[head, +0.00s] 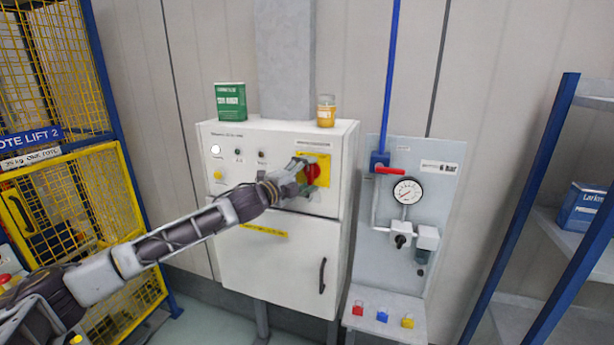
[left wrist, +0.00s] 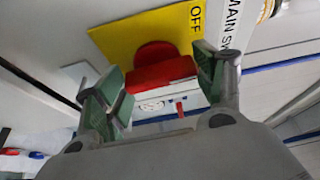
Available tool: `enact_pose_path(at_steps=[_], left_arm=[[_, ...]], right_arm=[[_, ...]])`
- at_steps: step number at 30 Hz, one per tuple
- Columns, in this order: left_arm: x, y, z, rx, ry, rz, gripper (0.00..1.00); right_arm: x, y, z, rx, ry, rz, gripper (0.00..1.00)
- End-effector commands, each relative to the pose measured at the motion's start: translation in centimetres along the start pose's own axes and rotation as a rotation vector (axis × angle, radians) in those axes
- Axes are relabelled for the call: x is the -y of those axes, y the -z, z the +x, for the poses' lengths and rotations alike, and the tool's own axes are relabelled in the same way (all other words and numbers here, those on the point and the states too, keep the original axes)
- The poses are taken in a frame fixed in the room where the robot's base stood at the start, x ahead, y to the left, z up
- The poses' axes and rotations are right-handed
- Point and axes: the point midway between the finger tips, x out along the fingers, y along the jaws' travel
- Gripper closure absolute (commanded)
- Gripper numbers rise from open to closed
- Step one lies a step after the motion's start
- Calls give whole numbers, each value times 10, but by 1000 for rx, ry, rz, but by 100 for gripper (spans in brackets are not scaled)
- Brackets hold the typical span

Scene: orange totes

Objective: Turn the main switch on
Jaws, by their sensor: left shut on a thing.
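The main switch is a red rotary handle (head: 313,172) on a yellow plate (head: 321,160) at the upper right of the white cabinet's front. My left gripper (head: 306,175) is at the handle, with its fingers on either side of it. In the left wrist view the red handle (left wrist: 162,70) lies between the green-padded fingers of the gripper (left wrist: 160,88). The yellow plate (left wrist: 145,32) there shows the word OFF, beside a partly cut-off MAIN S... label (left wrist: 232,22). The gripper is shut on the handle. My right gripper is not in view.
The white cabinet (head: 270,275) carries a green tin (head: 230,101) and a yellow-labelled jar (head: 326,111) on top. An air panel with a gauge (head: 407,191) stands to its right. Blue shelving (head: 530,175) is far right; a yellow mesh lift (head: 75,200) is left.

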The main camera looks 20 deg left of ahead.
Motion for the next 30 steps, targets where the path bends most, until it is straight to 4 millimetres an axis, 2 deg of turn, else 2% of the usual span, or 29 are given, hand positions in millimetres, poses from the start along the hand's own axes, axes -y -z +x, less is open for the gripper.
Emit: enact_pose_path(at_steps=[24, 25, 29, 30], left_arm=[[-2, 1, 0, -1, -29, 66, 54], [-2, 1, 0, -1, -29, 66, 27], [-1, 1, 0, -1, -28, 65, 10], [-1, 1, 0, -1, -28, 65, 9]], right_arm=[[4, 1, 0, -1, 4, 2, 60], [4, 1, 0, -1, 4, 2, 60], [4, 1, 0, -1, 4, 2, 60], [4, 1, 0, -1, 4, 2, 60]])
